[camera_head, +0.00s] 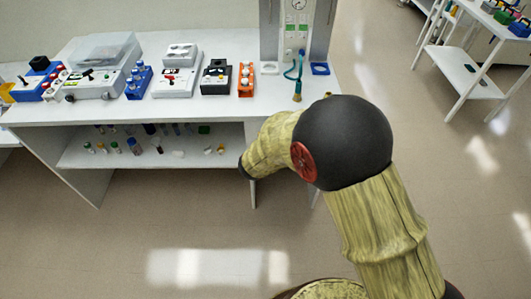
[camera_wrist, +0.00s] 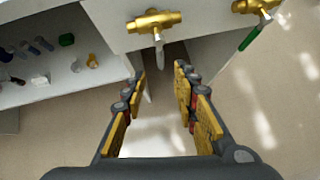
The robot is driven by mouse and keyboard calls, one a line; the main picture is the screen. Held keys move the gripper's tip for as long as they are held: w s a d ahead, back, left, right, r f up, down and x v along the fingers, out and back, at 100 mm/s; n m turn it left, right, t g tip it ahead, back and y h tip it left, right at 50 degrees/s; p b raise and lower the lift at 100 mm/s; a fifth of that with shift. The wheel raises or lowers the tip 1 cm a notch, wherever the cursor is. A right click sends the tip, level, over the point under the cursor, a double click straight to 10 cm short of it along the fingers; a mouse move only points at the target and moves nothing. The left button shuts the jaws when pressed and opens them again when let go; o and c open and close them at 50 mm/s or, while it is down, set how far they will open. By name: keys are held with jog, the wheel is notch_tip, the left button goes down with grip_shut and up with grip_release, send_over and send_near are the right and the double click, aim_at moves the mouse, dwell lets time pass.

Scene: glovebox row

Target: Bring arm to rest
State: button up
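My gripper (camera_wrist: 160,92) shows in the wrist view with its two yellow-padded fingers spread apart. Nothing is between the fingers; the floor and a table leg show through the gap. The fingertips are near the front edge of the white table (camera_wrist: 115,25), with two brass valve fittings (camera_wrist: 154,21) just beyond them. In the head view my arm reaches up from the lower right and bends toward the table; my gripper is hidden there behind the arm.
A white bench (camera_head: 180,112) carries several instruments and racks, including an orange rack (camera_head: 246,79). Its lower shelf (camera_head: 85,157) holds small bottles. A tall grey panel (camera_head: 326,30) with a gauge stands at the right end. A white cart (camera_head: 465,70) is far right. Open floor (camera_head: 130,240) lies in front.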

dwell(0.6)
jog(key=s+d+r+m+g+h, duration=0.2)
jog(key=s+d+r+m+g, duration=0.15)
jog(key=s+d+m, duration=0.55)
jog(key=s+d+r+m+g+h, duration=0.2)
jog(key=s+d+r+m, duration=0.4)
jog(key=m, duration=0.4)
jog(key=s+d+r+m+t+y, duration=0.2)
jog(key=s+r+m+y, duration=0.3)
jog(key=s+r+m, duration=0.9)
jog(key=s+d+r, duration=0.1)
jog(key=s+r, duration=0.2)
jog(key=r, duration=0.1)
jog(key=shift+m+y, duration=0.3)
